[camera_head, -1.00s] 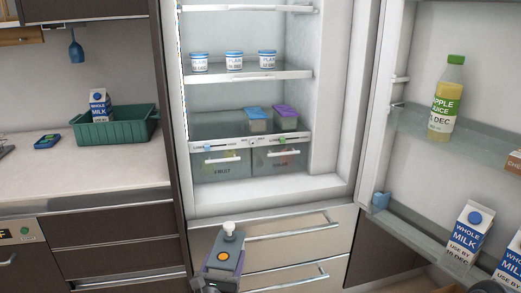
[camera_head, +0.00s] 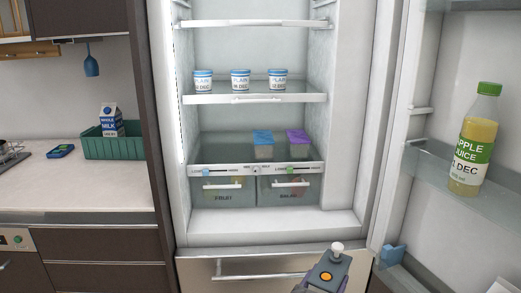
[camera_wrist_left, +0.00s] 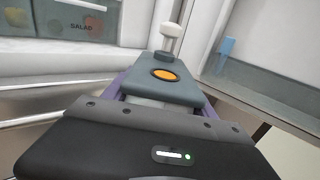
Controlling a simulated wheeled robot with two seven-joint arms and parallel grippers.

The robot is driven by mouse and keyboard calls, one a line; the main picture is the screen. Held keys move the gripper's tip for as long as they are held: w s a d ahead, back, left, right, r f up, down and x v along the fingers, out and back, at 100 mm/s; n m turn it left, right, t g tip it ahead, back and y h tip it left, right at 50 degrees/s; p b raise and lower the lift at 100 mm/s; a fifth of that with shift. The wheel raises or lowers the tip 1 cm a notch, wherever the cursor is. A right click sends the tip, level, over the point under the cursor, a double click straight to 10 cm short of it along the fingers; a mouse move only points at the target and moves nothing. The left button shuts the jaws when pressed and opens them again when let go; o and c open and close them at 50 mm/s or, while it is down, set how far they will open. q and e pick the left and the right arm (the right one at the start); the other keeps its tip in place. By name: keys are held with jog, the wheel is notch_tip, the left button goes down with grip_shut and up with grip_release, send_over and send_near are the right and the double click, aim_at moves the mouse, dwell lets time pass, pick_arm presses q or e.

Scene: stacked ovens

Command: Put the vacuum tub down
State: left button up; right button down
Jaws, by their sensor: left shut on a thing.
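The vacuum tub (camera_head: 328,269) looks like a small piece with a blue-grey top, an orange button and a white knob at its far end. It is at the bottom of the head view, in front of the fridge drawer. My left gripper (camera_wrist_left: 163,88) is shut on it, with purple finger edges along both sides in the left wrist view. The tub is held in the air, tilted, and its underside is hidden. My right gripper is not in view.
The fridge is open. Two lidded tubs (camera_head: 264,145) stand on the glass shelf above the clear drawers (camera_head: 225,191), with free room to their left. Yoghurt cups (camera_head: 240,80) are on the shelf above. The open door (camera_head: 430,165) holds apple juice (camera_head: 473,145).

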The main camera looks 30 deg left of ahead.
pick_arm(q)
jog(key=w+a+r+n+g+y+p, duration=0.1)
jog(key=w+a+r+n+y+p, duration=0.25)
jog(key=a+r+p, duration=0.8)
jog(key=w+a+r+n+g+y+p, duration=0.15)
jog(key=w+a+r+y+p, duration=0.5)
jog(key=a, duration=0.95)
jog(key=s+a+r+n, duration=0.1)
jog(key=s+a+r, duration=0.1)
jog(key=a+r, duration=0.3)
jog(key=s+a+r+n+g+p, duration=0.1)
jog(key=s+a+r, duration=0.1)
jog(key=a+r, duration=0.3)
jog(key=a, duration=0.3)
jog(key=shift+s+a+r+y+p, duration=0.15)
jog(key=shift+s+a+y+p, duration=0.15)
jog(key=shift+y, duration=0.1)
